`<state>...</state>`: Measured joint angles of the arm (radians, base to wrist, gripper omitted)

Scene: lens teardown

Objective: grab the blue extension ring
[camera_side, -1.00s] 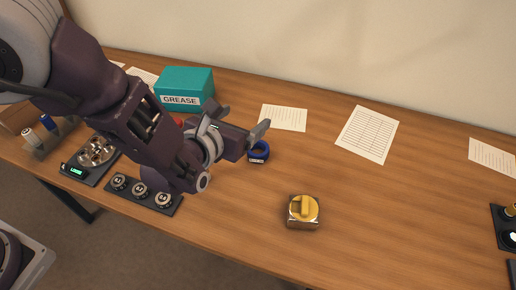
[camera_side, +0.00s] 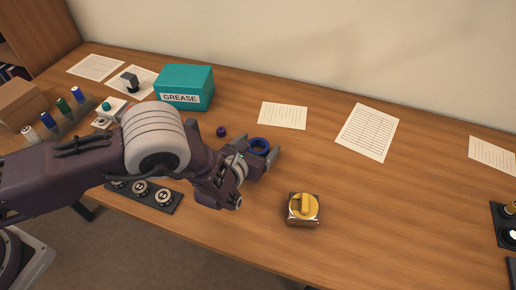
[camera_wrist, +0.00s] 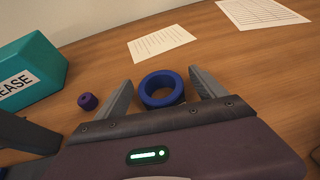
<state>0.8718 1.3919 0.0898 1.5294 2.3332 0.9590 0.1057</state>
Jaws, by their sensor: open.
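The blue extension ring (camera_side: 259,146) lies on the wooden table, just past my gripper in the side view. In the wrist view the ring (camera_wrist: 161,89) sits between the two grey fingers of my gripper (camera_wrist: 163,88), with its hole facing up. The fingers are apart, one on each side of the ring. A small gap shows on the left; whether the right finger touches the ring I cannot tell. In the side view my gripper (camera_side: 262,160) is low over the table and partly covers the ring's near side.
A teal grease box (camera_side: 185,87) and a small purple knob-like part (camera_side: 221,132) stand left of the ring. A yellow-topped metal block (camera_side: 303,209) stands at front right. Paper sheets (camera_side: 283,116) lie behind. The table to the right is mostly clear.

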